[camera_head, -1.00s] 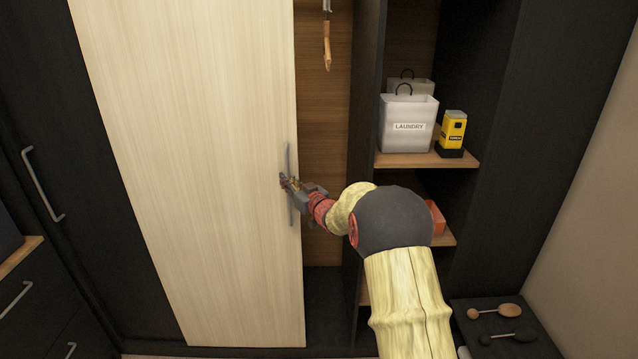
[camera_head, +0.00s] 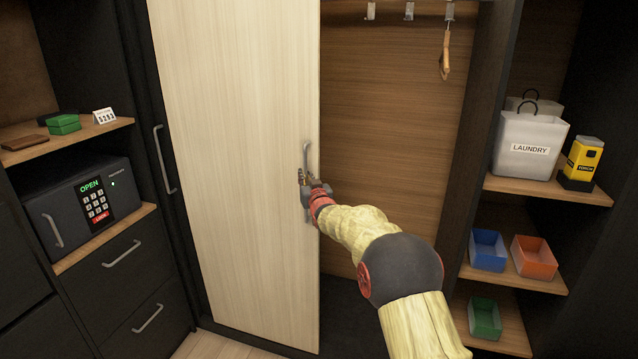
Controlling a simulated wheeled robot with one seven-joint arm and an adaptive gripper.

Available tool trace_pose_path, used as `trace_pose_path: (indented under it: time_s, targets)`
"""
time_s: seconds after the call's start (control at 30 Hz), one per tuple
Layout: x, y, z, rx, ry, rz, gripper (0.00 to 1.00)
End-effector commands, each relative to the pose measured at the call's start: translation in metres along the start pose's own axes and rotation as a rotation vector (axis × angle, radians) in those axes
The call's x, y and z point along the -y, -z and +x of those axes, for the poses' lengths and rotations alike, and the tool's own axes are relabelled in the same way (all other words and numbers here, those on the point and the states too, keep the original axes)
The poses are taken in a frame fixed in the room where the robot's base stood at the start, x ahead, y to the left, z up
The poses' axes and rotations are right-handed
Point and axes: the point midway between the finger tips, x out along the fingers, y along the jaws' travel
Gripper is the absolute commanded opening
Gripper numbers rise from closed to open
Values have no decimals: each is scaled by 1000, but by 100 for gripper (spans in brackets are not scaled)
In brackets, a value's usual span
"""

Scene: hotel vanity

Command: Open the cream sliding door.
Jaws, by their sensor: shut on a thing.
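The cream sliding door (camera_head: 238,180) stands at the left of the wardrobe opening. A wide stretch of wooden back panel (camera_head: 390,130) shows to its right. The door's vertical grey handle (camera_head: 307,157) is near its right edge. My gripper (camera_head: 306,184) is shut on the handle at about its middle. The fingers hide that part of the handle, and the arm reaches in from the lower right.
A dark panel with a grey handle (camera_head: 163,160) is left of the door. Further left are a safe (camera_head: 75,205) and drawers. At right, shelves hold a laundry bag (camera_head: 528,145), a yellow torch (camera_head: 581,164) and small bins (camera_head: 534,257). Hooks hang above the opening.

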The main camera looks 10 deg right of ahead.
Motion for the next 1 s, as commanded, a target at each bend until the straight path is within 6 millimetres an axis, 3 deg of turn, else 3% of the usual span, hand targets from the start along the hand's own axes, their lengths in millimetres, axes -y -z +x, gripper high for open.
trace_pose_path:
  time_s: [0.47,0.5,0.6,1.0]
  targets:
    - [6,-2,4,4,0,0,0]
    - [6,-2,4,4,0,0,10]
    - [6,-2,4,3,0,0,15]
    - [6,-1,0,2,-1,0,15]
